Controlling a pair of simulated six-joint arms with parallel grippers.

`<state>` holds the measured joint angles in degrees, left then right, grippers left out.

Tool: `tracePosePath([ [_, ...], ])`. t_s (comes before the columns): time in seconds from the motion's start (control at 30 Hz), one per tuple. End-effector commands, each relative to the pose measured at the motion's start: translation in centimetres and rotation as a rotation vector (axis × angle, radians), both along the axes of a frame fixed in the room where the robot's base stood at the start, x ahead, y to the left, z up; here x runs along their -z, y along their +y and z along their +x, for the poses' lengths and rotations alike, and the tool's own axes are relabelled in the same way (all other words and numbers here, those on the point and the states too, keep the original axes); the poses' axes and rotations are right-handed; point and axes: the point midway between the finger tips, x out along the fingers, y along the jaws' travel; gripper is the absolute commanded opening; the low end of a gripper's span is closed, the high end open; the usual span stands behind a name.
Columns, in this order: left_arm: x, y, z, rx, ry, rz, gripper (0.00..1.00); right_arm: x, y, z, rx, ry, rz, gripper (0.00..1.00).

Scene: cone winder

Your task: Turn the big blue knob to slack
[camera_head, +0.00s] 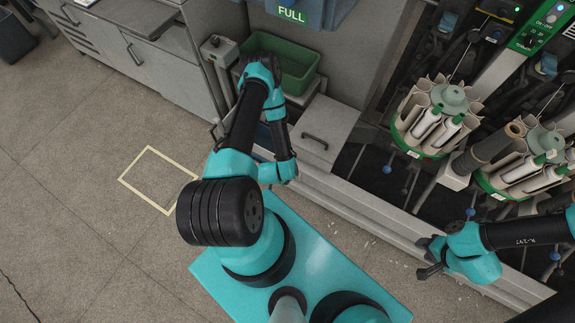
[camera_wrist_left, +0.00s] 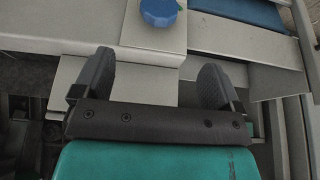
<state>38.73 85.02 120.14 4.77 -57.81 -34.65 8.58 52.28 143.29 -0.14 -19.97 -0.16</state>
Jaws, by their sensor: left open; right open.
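The big blue knob (camera_wrist_left: 160,12) shows at the top edge of the left wrist view, on a pale grey panel, and its upper part is cut off. My left gripper (camera_wrist_left: 157,80) is open and empty, with one finger on each side below the knob, apart from it. I cannot make out the knob or the left fingers in the head view; the left arm is folded in front of the grey cabinet. My right gripper (camera_head: 428,257) is open and empty at the lower right of the head view, above the floor by the machine's base rail.
A green bin (camera_head: 283,64) sits behind my left arm, near a grey box (camera_head: 322,132). Yarn carriers (camera_head: 433,118) and several small blue balls (camera_head: 387,169) are on the machine at right. The floor around a taped square (camera_head: 150,180) is clear.

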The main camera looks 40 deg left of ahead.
Motion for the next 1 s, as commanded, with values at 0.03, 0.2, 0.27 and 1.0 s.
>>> tracePosePath([
  [0.03,0.4,0.0,0.2,0.000,-0.001,0.001,0.91,0.0,0.0,0.0,0.000,0.000,0.000,0.43],
  [0.2,2.5,0.2,1.0,-0.001,-0.001,0.000,0.91,0.0,0.0,0.0,0.000,0.000,0.000,0.43],
  [0.27,3.4,0.3,1.4,-0.001,0.000,0.000,0.91,0.0,0.0,0.0,0.000,0.000,0.000,0.43],
  [1.0,13.7,1.1,5.5,-0.001,0.000,0.000,0.91,0.0,0.0,0.0,0.000,0.000,0.000,0.43],
])
